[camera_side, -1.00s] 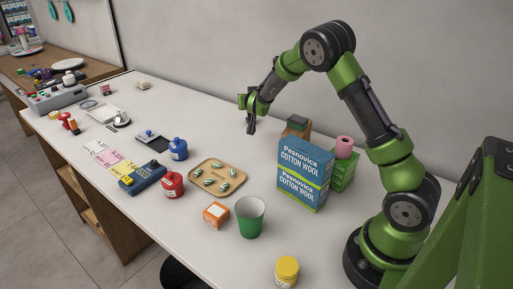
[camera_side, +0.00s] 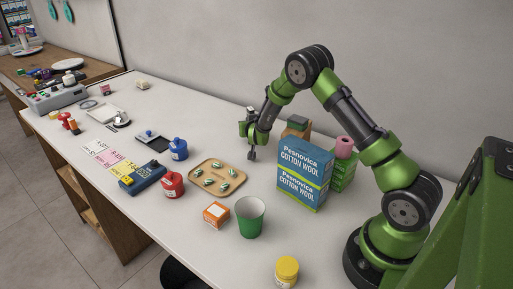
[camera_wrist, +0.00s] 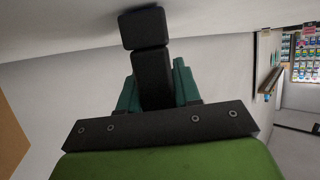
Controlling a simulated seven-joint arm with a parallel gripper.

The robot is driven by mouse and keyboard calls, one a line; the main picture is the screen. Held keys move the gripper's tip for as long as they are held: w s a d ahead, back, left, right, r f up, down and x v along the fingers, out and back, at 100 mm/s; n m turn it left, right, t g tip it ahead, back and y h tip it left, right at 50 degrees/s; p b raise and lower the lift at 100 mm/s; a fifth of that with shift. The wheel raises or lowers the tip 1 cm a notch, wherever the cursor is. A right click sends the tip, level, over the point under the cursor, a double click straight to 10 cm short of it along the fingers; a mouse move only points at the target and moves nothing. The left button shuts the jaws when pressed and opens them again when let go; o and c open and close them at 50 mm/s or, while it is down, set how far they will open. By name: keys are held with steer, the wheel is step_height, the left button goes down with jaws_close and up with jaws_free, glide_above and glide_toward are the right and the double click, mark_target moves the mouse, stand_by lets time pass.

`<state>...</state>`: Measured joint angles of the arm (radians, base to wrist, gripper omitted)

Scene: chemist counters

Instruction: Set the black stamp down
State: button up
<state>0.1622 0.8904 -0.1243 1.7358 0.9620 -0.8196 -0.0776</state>
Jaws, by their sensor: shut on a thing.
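My gripper (camera_side: 252,152) points down at the counter behind the pill tray, left of the cotton wool boxes. It is shut on the black stamp, a small dark shape at the fingertips whose outline barely parts from the dark fingers in the side view. In the wrist view, my gripper (camera_wrist: 150,60) shows as dark blocks with teal parts at the sides; I cannot clearly tell stamp from finger there. The tip is at or just above the white counter (camera_side: 320,235); I cannot tell whether it touches.
The tan tray (camera_side: 194,184) with several green-white capsules lies in front of my gripper. Blue cotton wool boxes (camera_side: 303,178) and a brown-green box (camera_side: 297,124) stand to its right. A blue bottle (camera_side: 178,150) is to the left. The counter behind the tray is bare.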

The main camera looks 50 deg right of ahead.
steer(key=o, duration=1.1)
steer(key=shift+f, duration=0.1)
steer(key=shift+c, duration=0.2)
steer(key=shift+r, duration=0.2)
steer(key=s+a+r+n+t+y, duration=0.1)
steer(key=s+a+r+y, duration=0.4)
steer(key=a+r, duration=0.4)
steer(key=s+a+r+n+y, duration=0.1)
steer(key=s+a+r+y, duration=0.2)
steer(key=s+a+r, duration=0.65)
steer(key=s+a+r+n+g+y, duration=0.1)
steer(key=s+a, duration=0.3)
steer(key=s, duration=0.4)
steer(key=s+a+r+n+g+y, duration=0.1)
steer(key=s+a+n+g+y, duration=0.1)
steer(key=s+a, duration=0.3)
steer(key=s, duration=0.4)
steer(key=shift+r+y, duration=0.3)
steer(key=shift+r, duration=0.1)
